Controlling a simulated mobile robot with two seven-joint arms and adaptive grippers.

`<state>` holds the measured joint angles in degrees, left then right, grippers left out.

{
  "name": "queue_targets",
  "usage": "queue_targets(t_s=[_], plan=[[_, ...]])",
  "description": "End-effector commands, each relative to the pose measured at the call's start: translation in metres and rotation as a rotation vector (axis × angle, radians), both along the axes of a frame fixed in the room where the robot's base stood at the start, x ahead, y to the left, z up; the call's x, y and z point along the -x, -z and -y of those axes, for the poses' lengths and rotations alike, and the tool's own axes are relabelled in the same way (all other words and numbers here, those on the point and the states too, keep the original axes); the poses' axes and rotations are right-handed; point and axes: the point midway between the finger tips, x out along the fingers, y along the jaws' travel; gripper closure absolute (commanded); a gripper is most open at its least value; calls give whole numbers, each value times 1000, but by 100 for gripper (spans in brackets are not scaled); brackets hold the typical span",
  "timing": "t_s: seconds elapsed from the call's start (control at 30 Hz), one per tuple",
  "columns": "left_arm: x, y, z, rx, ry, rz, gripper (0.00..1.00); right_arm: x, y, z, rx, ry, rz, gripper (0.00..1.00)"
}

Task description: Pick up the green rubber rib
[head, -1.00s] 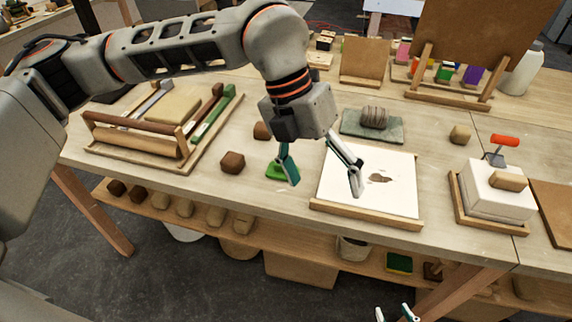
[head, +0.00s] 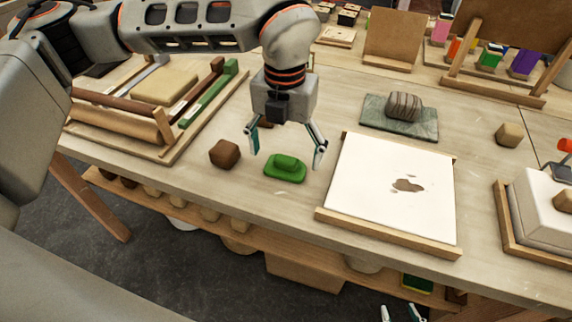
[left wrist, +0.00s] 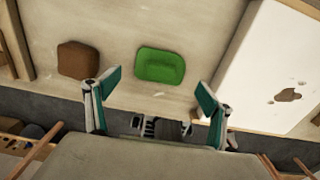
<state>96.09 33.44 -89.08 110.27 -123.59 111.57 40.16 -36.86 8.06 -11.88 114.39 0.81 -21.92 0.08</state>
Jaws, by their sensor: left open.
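The green rubber rib (head: 285,168) lies on the bench near its front edge, between a brown block and a white board. It also shows in the left wrist view (left wrist: 160,66), ahead of and between the fingers. My left gripper (head: 286,150) is open and empty, pointing down above and just behind the rib, apart from it. Its two fingers also show in the left wrist view (left wrist: 155,98). My right gripper (head: 402,312) shows only as fingertips at the bottom edge of the head view; whether it is open or shut is unclear.
A brown block (head: 225,154) sits left of the rib. The white board (head: 380,205) in a wooden frame lies right. A wooden rack (head: 120,125) with tools stands at left. A striped grey stone (head: 403,106) rests on a slate (head: 375,115) behind. Bare bench surrounds the rib.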

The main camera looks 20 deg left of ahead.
Motion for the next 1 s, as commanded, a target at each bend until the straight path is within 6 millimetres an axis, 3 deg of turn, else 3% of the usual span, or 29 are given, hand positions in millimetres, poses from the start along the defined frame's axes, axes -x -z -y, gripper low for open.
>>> queue_targets(t_s=[0.2, 0.43, 0.6, 1.0], plan=[[1, 30, 0, 1, 1, -2, 18, -4, 1, 3, 4, 3, 6, 60], [1, 31, 0, 1, 1, 0, 18, -7, -1, 3, 5, 4, 11, 60], [1, 31, 0, 1, 1, -1, 59, -7, -2, 3, 5, 4, 13, 60], [1, 28, 0, 1, 0, 0, 59, -5, -1, 2, 3, 1, 9, 60]])
